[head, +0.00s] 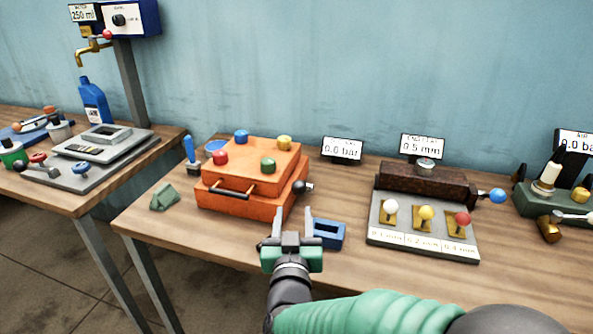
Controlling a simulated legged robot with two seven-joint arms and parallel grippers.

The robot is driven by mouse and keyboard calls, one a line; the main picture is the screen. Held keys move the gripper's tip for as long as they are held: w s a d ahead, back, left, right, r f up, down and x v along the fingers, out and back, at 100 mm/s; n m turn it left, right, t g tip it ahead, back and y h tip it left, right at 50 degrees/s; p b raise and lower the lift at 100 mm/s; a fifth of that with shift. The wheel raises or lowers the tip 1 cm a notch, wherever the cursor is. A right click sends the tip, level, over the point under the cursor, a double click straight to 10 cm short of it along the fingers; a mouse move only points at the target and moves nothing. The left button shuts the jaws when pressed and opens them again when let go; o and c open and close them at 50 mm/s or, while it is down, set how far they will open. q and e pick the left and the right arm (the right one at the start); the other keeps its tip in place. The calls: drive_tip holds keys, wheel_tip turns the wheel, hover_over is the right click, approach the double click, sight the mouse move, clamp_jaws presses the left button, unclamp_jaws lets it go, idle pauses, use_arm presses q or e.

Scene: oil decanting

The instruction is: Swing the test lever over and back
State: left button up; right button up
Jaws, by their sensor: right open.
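No lever carries a label that I can read as "test". A short lever with a black ball knob (306,187) sticks out of the right side of the orange box (245,203). A bar with a blue ball (497,196) sticks out of the right end of the dark brown block (425,184). My right gripper (293,218) is open and empty, fingers pointing away from me, just in front of the orange box's right front corner and nearer to me than the black knob. It appears apart from the knob. My left gripper is out of view.
A blue block with a slot (329,235) lies close right of my right gripper. A grey panel (420,244) with white, yellow and red knobs stands further right. A green cloth (164,197) lies left. Two displays (343,149) stand behind. A gap separates the left table (60,190).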

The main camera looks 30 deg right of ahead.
sight(302, 193)
drive_tip(key=w+d+p, duration=0.1)
drive_tip(key=d+p, duration=0.1)
drive_tip(key=p, duration=0.1)
drive_tip(key=w+d+p, duration=0.1)
drive_tip(key=w+p, duration=0.1)
drive_tip(key=p, duration=0.1)
drive_tip(key=shift+d+f, duration=0.1)
drive_tip(key=shift+d, duration=0.3)
drive_tip(key=x, duration=0.2)
drive_tip(key=b+x, duration=0.1)
drive_tip(key=x, duration=0.1)
drive_tip(key=shift+w+d+f, duration=0.1)
drive_tip(key=shift+d+f, duration=0.1)
drive_tip(key=shift+d, duration=0.05)
drive_tip(key=x, duration=0.6)
drive_tip(key=shift+w+a+b, duration=0.15)
drive_tip(key=shift+a+b, duration=0.15)
drive_tip(key=shift+a, duration=0.1)
clamp_jaws()
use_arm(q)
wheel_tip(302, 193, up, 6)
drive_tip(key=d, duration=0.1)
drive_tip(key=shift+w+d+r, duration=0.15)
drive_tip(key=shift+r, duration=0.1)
use_arm(e)
drive_tip(key=shift+a+r, duration=0.1)
